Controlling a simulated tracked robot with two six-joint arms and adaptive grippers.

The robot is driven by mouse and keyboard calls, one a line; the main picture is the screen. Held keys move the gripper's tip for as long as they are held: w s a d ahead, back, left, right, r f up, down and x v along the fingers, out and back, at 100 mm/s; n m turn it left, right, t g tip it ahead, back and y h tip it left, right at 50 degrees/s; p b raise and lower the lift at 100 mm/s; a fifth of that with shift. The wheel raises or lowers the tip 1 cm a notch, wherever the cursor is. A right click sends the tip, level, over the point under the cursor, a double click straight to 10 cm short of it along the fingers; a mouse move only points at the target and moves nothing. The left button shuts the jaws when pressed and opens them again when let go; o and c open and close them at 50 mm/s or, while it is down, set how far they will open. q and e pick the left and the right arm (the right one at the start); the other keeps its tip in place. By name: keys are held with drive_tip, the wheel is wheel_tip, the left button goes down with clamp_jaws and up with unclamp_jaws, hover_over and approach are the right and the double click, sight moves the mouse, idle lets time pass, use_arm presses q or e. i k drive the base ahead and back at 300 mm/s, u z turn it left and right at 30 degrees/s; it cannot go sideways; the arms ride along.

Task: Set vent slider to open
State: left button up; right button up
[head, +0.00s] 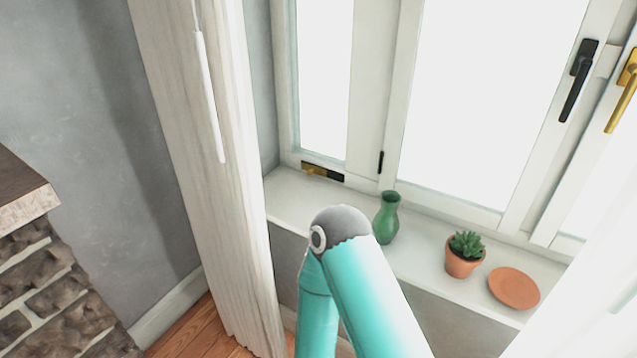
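A small vent slider (313,170) sits low on the left window frame, just above the sill. Its left part is gold with a small gold knob, and its right part is a dark strip (335,177). A turquoise arm of mine with a grey joint rises from the bottom centre, below and apart from the vent slider. I cannot tell which arm it is. Neither gripper shows in the head view.
The white sill (420,259) holds a green vase (387,218), a potted succulent (465,256) and a terracotta saucer (514,288). Black (578,80) and gold (622,92) window handles are at the upper right.

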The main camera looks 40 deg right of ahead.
sight(311, 170)
drive_tip(key=u, duration=0.1)
drive_tip(key=k, duration=1.3)
drive_tip(key=u, duration=1.15)
drive_tip(key=i, duration=1.25)
drive_tip(key=z, duration=2.7)
drive_tip(key=i, duration=0.95)
drive_tip(key=u, duration=0.05)
